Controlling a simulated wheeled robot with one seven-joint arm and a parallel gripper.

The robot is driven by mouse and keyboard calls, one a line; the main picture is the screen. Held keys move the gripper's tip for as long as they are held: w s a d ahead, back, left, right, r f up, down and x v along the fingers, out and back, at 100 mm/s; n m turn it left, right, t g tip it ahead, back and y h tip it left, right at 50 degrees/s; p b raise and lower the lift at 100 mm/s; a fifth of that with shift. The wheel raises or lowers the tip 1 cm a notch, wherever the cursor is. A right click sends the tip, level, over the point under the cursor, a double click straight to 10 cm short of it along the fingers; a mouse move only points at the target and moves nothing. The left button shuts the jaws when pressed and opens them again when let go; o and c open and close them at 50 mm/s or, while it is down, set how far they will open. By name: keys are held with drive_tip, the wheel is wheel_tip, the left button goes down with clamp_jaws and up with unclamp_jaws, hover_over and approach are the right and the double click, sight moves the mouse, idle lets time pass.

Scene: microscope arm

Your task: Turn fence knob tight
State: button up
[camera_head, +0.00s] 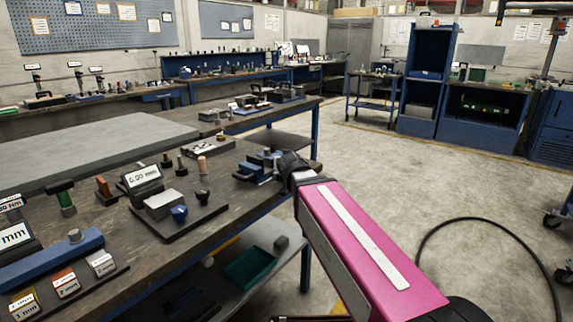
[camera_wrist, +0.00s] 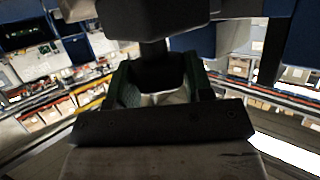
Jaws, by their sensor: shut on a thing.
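My gripper (camera_wrist: 161,96) shows in the wrist view with green-lined fingers on either side of a dark knob-like part, the fence knob (camera_wrist: 158,72). The fingers are shut on it, and a dark stem joins it to a dark block above. In the head view, my arm reaches to a small blue fixture (camera_head: 257,170) at the bench's right edge. My dark wrist hides the fingertips and the knob there. I cannot tell how far the knob is turned.
A grey block fixture with a blue knob (camera_head: 179,214) and a 0.00 display (camera_head: 142,175) stand left on the bench (camera_head: 228,205). A blue bar with a grey knob (camera_head: 74,235) lies nearer. A green tray (camera_head: 249,267) is on the lower shelf.

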drive_tip(key=shift+s, duration=0.1)
drive_tip(key=o, duration=0.9)
